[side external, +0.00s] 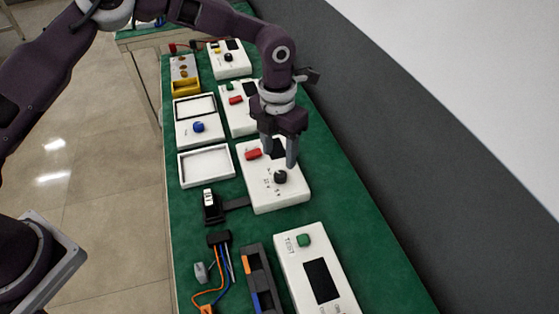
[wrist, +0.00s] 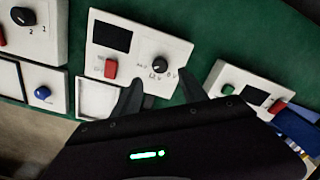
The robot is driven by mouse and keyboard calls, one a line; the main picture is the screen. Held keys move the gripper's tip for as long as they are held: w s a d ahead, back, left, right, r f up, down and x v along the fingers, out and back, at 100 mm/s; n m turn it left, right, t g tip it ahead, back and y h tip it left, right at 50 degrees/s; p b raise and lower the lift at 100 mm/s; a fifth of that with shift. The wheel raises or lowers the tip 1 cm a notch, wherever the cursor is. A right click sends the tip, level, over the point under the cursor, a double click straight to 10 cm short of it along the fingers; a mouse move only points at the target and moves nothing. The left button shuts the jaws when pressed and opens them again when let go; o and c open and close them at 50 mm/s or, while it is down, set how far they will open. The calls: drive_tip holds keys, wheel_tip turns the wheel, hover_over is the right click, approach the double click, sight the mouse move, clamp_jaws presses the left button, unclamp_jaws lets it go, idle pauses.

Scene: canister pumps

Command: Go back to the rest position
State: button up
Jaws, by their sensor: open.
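My gripper (side external: 279,156) is open and empty, pointing down over a white control box (side external: 286,200). The box has a dark screen, a red button (side external: 252,154) and a black knob (side external: 280,177). In the side view the fingers overlap the screen area behind the knob; their height above the box is hard to judge. In the wrist view my gripper (wrist: 162,86) has its two fingertips spread apart, and the black knob (wrist: 160,65) shows just beyond the gap between them. The red button (wrist: 111,68) is to the left there. My gripper partly covers the box's screen in the side view.
Several more white boxes stand around it, one with a blue knob (side external: 198,127) and one with a green button (side external: 304,240). An empty white tray (side external: 206,179), a black connector (side external: 211,206) and loose wires (side external: 224,275) lie left. A grey wall (side external: 400,125) borders the green mat (side external: 345,215).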

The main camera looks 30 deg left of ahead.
drive_tip(key=shift+r, duration=0.1)
idle(0.3)
drive_tip(key=s+a+r+n+t+y, duration=0.1)
drive_tip(key=s+a+r+n, duration=0.45)
drive_tip(key=r+n, duration=0.35)
drive_tip(key=s+a+r+n+t+y, duration=0.15)
drive_tip(key=s+a+r+n, duration=0.35)
drive_tip(key=r, duration=0.5)
drive_tip(key=s+a+r+n+t+h, duration=0.1)
drive_tip(key=s+a+n, duration=0.3)
drive_tip(key=s+n, duration=0.5)
drive_tip(key=s+a+r+n+t+h, duration=0.1)
drive_tip(key=s+a+r+n+t, duration=0.1)
drive_tip(key=s+n, duration=0.8)
drive_tip(key=a+r+n, duration=0.1)
drive_tip(key=a+n, duration=0.1)
drive_tip(key=n, duration=0.3)
drive_tip(key=shift+n, duration=0.3)
